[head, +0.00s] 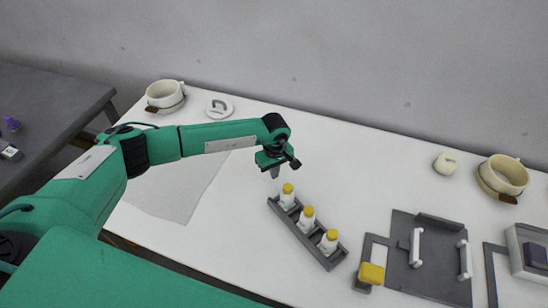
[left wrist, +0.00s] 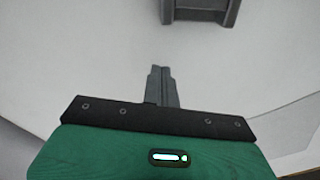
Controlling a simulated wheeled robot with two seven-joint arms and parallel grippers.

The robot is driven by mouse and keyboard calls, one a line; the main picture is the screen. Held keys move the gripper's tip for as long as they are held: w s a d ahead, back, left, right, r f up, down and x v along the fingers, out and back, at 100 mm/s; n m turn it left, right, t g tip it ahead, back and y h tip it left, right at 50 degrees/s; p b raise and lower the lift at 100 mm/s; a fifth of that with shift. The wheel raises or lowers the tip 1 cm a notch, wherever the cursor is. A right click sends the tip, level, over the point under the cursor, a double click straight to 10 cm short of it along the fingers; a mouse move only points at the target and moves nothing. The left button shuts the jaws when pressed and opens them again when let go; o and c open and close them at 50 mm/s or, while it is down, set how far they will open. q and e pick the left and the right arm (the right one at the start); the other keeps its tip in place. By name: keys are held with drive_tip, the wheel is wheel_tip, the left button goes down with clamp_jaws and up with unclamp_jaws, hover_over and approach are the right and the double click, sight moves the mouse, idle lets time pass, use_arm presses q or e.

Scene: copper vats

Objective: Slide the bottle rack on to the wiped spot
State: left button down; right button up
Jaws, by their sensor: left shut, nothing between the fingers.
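In the left wrist view the closed fingers (left wrist: 160,72) are in the middle, and one end of the rack (left wrist: 202,10) shows at the top edge. No wiped spot stands out clearly on the table. My right gripper is not in view.
A pale grey sheet (head: 176,187) lies left under my left arm. A yellow block (head: 371,273) sits near a dark grey panel with white handles (head: 438,257). Cream cups (head: 165,94) (head: 503,174) stand at the back. Table behind the rack is clear.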

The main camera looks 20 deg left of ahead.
use_arm(q)
drive_tip(key=shift+s+d+f+p, duration=0.25)
drive_tip(key=shift+s+d+p, duration=0.25)
drive_tip(key=shift+d, duration=0.05)
drive_tip(key=shift+s+d+f+p, duration=0.2)
drive_tip(key=shift+s+d+p, duration=0.25)
drive_tip(key=shift+d+p, duration=0.05)
drive_tip(key=shift+s+d, duration=0.45)
drive_tip(key=shift+f, duration=0.1)
drive_tip(key=shift+s+d+f+b, duration=0.15)
drive_tip(key=shift+s+d+b, duration=0.2)
drive_tip(key=shift+s+d, duration=0.65)
drive_tip(key=shift+d, duration=0.1)
